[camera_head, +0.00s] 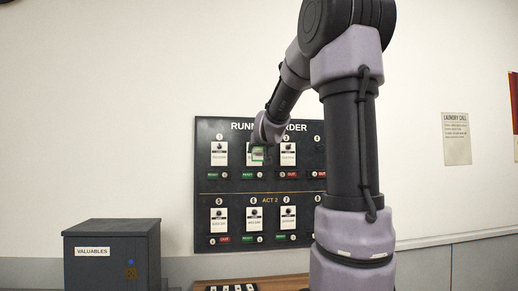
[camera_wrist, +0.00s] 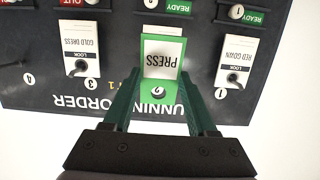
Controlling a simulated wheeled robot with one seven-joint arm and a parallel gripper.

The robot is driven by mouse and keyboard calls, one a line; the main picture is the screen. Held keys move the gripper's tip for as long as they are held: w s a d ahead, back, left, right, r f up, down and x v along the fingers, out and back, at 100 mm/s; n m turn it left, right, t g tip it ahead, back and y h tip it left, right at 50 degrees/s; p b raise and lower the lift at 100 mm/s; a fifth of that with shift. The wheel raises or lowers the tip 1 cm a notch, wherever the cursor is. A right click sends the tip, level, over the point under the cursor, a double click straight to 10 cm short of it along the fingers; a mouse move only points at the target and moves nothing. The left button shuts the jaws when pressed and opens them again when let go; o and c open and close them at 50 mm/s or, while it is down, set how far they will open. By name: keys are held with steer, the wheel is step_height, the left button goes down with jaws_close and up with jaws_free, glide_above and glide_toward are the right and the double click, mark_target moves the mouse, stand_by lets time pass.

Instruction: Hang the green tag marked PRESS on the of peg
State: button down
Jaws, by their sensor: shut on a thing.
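The green tag (camera_wrist: 178,88) with a white label reading PRESS is between the fingers of my gripper (camera_wrist: 160,98), which is shut on its side edges. In the wrist view the tag appears upside down, in front of the second top-row place of the black board (camera_wrist: 120,92). A dark round spot with a pale mark shows in its green end; I cannot tell whether the peg is through the hole. In the head view the tag (camera_head: 258,147) shows small at that place, with the wrist partly over it. The second place's own card is mostly covered.
The running-order board (camera_head: 262,195) has two rows of numbered pegs with white cards and small READY and OUT tags. Cards for RED GOWN (camera_wrist: 234,58) and GOLD DRESS (camera_wrist: 80,48) hang on either side. A grey VALUABLES box (camera_head: 110,265) stands lower left, beside a wooden surface (camera_head: 280,283).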

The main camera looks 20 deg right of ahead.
steer(key=shift+r+x, duration=0.15)
steer(key=shift+x, duration=1)
steer(key=shift+r+x, duration=0.15)
steer(key=shift+x, duration=1.75)
steer(key=shift+f, duration=0.1)
steer(key=shift+c, duration=0.6)
jaws_free()
